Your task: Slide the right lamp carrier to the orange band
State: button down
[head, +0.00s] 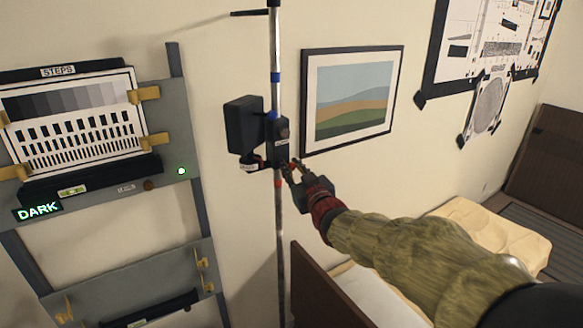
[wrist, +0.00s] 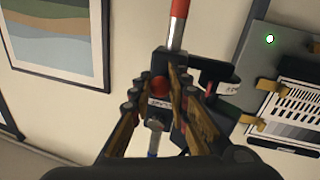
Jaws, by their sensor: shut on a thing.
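The lamp carrier (head: 280,148) is a dark block on an upright metal pole (head: 277,50), with a black lamp box (head: 243,122) on its left. A red-orange band (head: 278,183) is on the pole just below the carrier; it also shows at the top of the wrist view (wrist: 179,9), which looks turned over. My gripper (head: 288,168) reaches in from the right at the carrier's lower part. In the wrist view my gripper's fingers (wrist: 160,105) are on both sides of the carrier's labelled part (wrist: 160,103), shut on it. The exact contact is hidden.
Blue bands (head: 275,77) mark the pole above the carrier. A grey rack with a test chart (head: 75,125) and a DARK sign (head: 38,211) stands left. A framed picture (head: 352,98) hangs close on the right. A brown bed board (head: 325,290) is below.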

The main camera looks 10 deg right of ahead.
notch_tip(320, 180, down, 21)
jog(key=b, duration=1.7)
jog(key=c, duration=1.7)
grip_release()
jog(key=shift+s, duration=0.15)
jog(key=s, duration=0.4)
jog(key=s+d, duration=0.1)
jog(key=s, duration=0.6)
jog(key=shift+s+d+f, duration=0.1)
jog(key=shift+s+d, duration=0.1)
jog(key=shift+s, duration=0.15)
